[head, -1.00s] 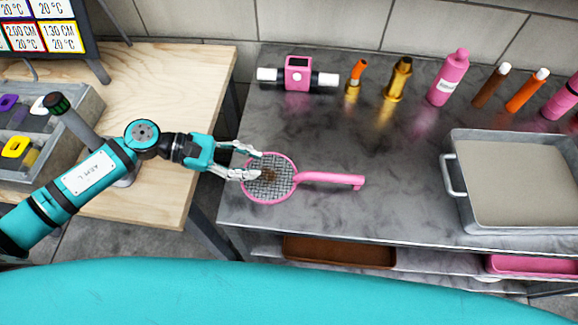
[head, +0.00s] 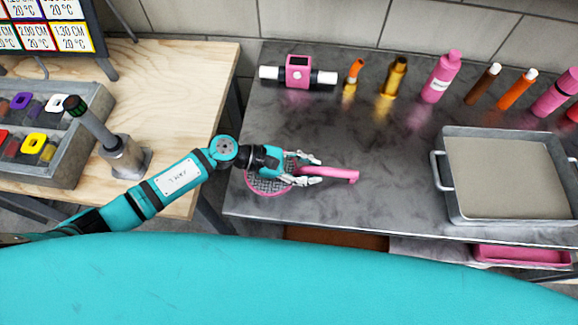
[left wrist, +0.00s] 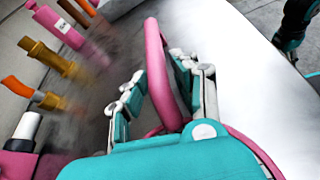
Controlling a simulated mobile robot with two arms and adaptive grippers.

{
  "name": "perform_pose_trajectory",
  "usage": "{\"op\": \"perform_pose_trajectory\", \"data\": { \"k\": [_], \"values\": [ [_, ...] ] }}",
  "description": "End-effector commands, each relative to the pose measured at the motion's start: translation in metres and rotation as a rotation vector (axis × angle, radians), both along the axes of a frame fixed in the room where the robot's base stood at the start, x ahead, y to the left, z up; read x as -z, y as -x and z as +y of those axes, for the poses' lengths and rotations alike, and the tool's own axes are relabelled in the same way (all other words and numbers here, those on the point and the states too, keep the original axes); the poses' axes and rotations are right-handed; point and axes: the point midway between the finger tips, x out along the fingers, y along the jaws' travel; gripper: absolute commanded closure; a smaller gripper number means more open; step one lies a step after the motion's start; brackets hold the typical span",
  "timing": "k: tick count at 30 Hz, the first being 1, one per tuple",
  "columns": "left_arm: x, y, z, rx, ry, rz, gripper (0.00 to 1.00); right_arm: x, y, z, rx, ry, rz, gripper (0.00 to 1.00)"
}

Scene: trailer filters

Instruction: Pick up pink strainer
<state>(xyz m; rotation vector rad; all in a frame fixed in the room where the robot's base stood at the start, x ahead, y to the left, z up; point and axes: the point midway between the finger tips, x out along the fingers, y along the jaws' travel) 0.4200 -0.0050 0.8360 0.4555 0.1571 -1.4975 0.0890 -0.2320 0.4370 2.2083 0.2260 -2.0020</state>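The pink strainer (head: 267,188) lies on the dark grey metal table, its round mesh at the left and its handle (head: 342,175) pointing right. My left gripper (head: 317,170) is over the strainer and covers part of the mesh and the handle's base. Its two fingers are apart, one on each side of the handle. In the left wrist view the pink handle (left wrist: 155,50) stands between the spread fingers, closer to the right one; I cannot tell if it touches.
A pink device with a small screen (head: 298,72) and a row of bottles, including a pink one (head: 441,78), stand along the back. A metal tray (head: 448,205) is at the right. Wooden table (head: 170,90) with a grey compartment box (head: 85,135) is at left.

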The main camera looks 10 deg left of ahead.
Motion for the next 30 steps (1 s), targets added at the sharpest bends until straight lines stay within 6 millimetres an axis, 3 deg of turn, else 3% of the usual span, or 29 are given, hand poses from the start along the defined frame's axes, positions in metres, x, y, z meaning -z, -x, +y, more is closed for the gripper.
{"op": "perform_pose_trajectory", "data": {
  "k": [7, 14, 25, 30],
  "values": [
    [0.002, 0.0, -0.002, 0.0, -0.001, -0.001, 0.71, 0.0, 0.007, -0.001, 0.0, 0.002, 0.012, 0.22],
    [0.001, 0.0, -0.002, 0.0, -0.001, -0.001, 1.0, 0.0, 0.007, -0.003, 0.0, 0.003, 0.011, 0.22],
    [0.0, -0.001, -0.001, 0.0, 0.0, -0.001, 1.0, 0.0, 0.004, -0.006, 0.0, 0.008, 0.007, 0.22],
    [-0.01, -0.001, -0.002, 0.002, 0.001, -0.004, 1.0, 0.003, 0.003, -0.006, 0.0, 0.007, 0.006, 0.22]
  ]
}}
